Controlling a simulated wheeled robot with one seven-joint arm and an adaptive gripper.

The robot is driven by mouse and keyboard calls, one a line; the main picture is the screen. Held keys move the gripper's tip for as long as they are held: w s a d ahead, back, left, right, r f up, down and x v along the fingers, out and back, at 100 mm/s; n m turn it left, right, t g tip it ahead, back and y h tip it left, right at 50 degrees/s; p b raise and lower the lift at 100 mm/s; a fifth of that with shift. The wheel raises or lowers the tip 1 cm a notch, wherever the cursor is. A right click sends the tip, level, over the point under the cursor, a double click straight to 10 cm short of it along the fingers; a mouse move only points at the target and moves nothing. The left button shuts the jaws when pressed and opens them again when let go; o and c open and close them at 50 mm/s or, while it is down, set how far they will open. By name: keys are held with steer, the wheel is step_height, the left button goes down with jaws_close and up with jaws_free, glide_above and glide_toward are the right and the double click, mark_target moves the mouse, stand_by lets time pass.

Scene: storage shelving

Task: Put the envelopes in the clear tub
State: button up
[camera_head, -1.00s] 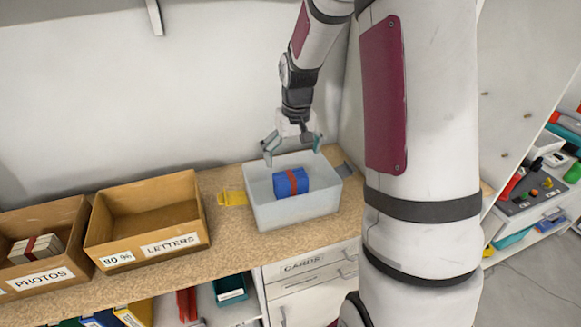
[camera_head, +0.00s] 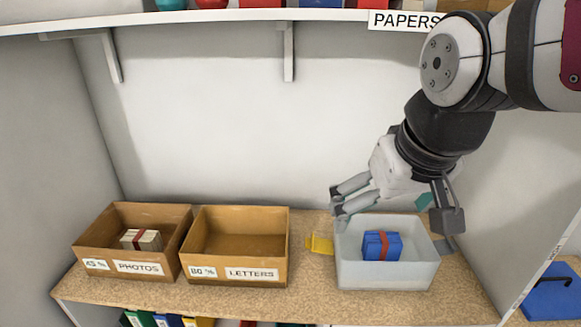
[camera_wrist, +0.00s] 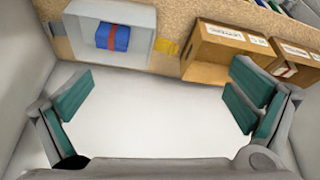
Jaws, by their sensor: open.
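The clear tub (camera_head: 388,275) stands on the shelf board at the right, with a yellow latch at its left and a grey one at its right. A blue bundle with a red band (camera_head: 381,246), which looks like the envelopes, lies inside the tub. My gripper (camera_head: 392,208) is above the tub, fingers wide apart, with nothing between them. In the wrist view the tub (camera_wrist: 143,53) and the blue bundle (camera_wrist: 113,37) are at the upper left, beyond the open fingers.
A cardboard box labelled LETTERS (camera_head: 235,272) stands left of the tub and looks empty. A box labelled PHOTOS (camera_head: 128,266) holds a pale banded bundle (camera_head: 141,239). A shelf labelled PAPERS (camera_head: 403,20) runs overhead. Bare board (camera_head: 270,303) lies along the front.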

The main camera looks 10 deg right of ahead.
steer(key=shift+n+t+y, duration=0.3)
steer(key=shift+t, duration=0.1)
steer(key=s, duration=0.1)
steer(key=s+a, duration=0.1)
steer(key=s, duration=0.1)
steer(key=s+a, duration=0.1)
steer(key=s, duration=0.1)
steer(key=shift+s+a+r, duration=0.1)
steer(key=shift+s+r, duration=0.1)
